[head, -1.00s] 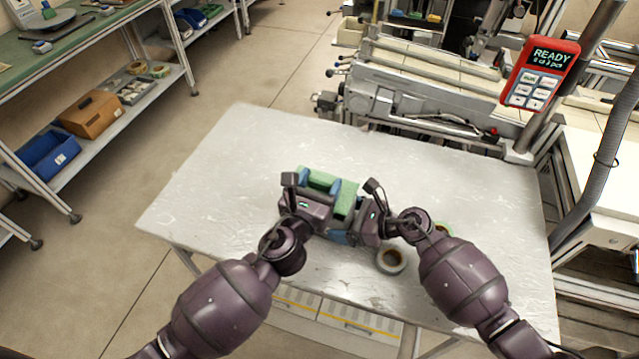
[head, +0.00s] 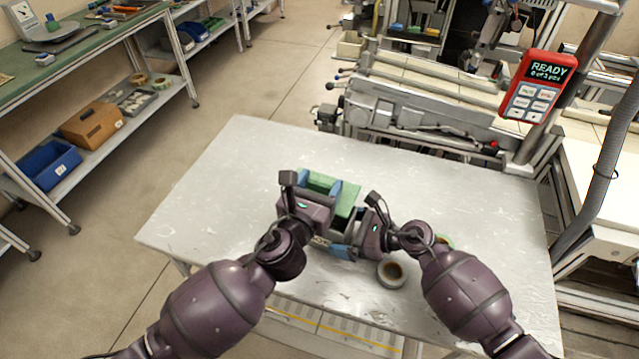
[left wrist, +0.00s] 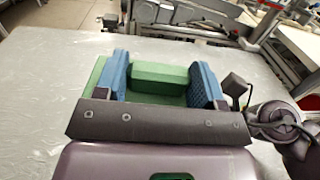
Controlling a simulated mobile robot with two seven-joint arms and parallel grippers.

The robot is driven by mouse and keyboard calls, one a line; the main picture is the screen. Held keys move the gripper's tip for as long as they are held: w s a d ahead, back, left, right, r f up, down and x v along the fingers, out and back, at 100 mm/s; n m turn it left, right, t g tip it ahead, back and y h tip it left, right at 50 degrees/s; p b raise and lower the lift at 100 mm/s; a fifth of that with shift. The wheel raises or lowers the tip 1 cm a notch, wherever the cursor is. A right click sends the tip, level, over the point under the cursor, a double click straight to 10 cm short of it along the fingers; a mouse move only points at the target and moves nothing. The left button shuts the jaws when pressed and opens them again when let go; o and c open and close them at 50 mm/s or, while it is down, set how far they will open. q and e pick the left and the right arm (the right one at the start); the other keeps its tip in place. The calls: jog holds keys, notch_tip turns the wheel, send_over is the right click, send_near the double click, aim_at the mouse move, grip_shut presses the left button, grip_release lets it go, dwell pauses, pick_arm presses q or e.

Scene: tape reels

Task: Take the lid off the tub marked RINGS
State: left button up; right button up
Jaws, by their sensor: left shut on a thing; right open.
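The green lid (head: 346,199) has a raised green block handle (left wrist: 160,75). My left gripper (head: 317,184) is shut on this handle, with a blue finger on each side, as the left wrist view shows. A grey tub (head: 344,226) shows partly under the lid, with a dark gap between them, so the lid appears raised above it.
A grey tape reel (head: 391,273) lies on the table (head: 220,190) by my right gripper. The table's left and back are clear. A red READY device (head: 538,86) stands at the right.

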jog(key=b+v, duration=0.1)
jog(key=v, duration=1)
jog(key=shift+s+d+r, duration=0.15)
jog(key=shift+d+r, duration=0.05)
jog(key=shift+d, duration=0.05)
